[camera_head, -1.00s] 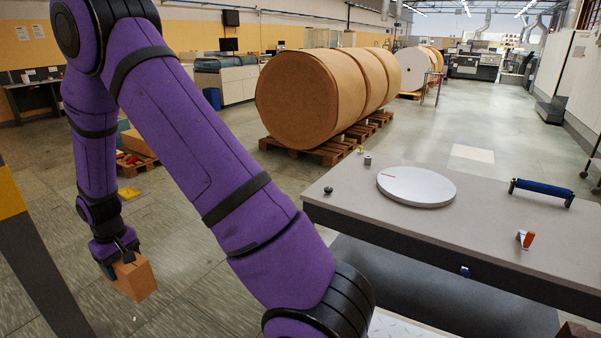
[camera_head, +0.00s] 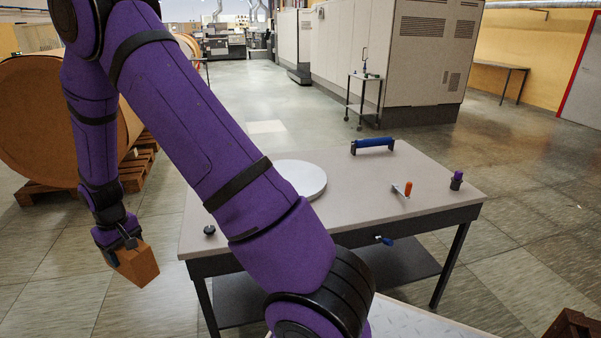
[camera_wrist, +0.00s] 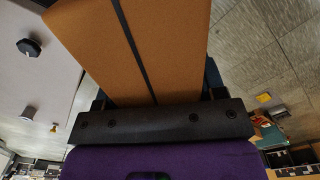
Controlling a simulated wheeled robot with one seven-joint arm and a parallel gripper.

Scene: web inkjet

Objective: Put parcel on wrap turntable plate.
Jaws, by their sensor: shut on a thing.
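The parcel (camera_head: 138,264) is a small brown box. My gripper (camera_head: 124,246) is shut on it and holds it in the air, left of the table's left edge. In the wrist view the parcel (camera_wrist: 140,50) fills the upper middle, with a dark strap line along it. The wrap turntable plate (camera_head: 303,178) is a round pale disc on the grey table (camera_head: 350,205). My arm hides its left part in the head view.
On the table are a blue-handled bar (camera_head: 373,146), an orange-handled clamp (camera_head: 407,189), a purple-topped knob (camera_head: 457,180) and a black knob (camera_head: 209,230). A big brown roll (camera_head: 60,115) on pallets stands at the left. A wheeled cart (camera_head: 364,98) stands behind the table.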

